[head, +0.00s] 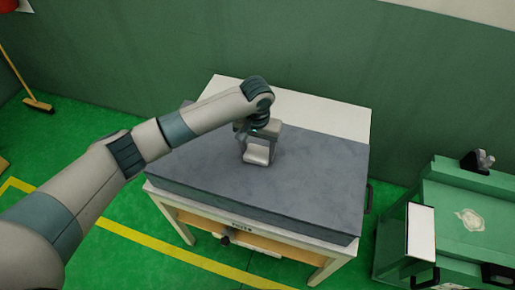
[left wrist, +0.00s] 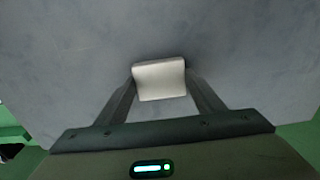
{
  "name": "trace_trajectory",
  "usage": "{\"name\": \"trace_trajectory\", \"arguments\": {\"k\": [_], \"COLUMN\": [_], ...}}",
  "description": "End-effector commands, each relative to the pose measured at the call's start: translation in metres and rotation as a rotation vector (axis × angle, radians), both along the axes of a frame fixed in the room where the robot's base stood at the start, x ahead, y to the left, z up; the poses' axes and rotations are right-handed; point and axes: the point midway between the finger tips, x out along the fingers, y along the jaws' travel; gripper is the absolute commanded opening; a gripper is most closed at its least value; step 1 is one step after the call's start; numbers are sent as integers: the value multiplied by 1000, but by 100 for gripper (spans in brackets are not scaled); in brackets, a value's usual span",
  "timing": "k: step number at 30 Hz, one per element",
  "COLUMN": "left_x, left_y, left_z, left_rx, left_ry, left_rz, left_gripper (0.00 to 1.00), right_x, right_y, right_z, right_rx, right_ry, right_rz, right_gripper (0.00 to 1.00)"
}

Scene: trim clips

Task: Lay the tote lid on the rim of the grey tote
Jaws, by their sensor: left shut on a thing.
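The tote lid (head: 310,185) is a wide, flat, dark grey slab over the white table. A pale block-shaped grip (head: 256,154) stands up from its middle. My left gripper (head: 257,140) is above the lid, shut on this grip. In the left wrist view the pale grip (left wrist: 160,80) sits between the two fingers, with the grey lid surface behind it. I cannot make out the grey tote apart from the slab, and cannot tell whether the slab touches what is under it. My right gripper is not in view.
A green bench (head: 465,215) with a white panel (head: 420,231) stands close on the right. A green wall is behind. A broom (head: 38,104) leans at far left.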

Motion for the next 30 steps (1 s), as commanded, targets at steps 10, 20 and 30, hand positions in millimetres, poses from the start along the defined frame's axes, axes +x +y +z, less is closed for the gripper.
{"name": "trace_trajectory", "arguments": {"k": [10, 20, 30], "left_x": [0, 0, 0], "left_y": [0, 0, 0], "left_z": [-5, -11, -14], "left_rx": [0, 0, 0], "left_ry": [-1, 0, 0], "left_rz": [0, 1, 0], "left_gripper": [31, 31, 84], "right_x": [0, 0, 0], "right_y": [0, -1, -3], "right_z": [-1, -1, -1], "right_rx": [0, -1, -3], "right_ry": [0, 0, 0], "right_rz": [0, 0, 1], "right_gripper": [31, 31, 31]}}
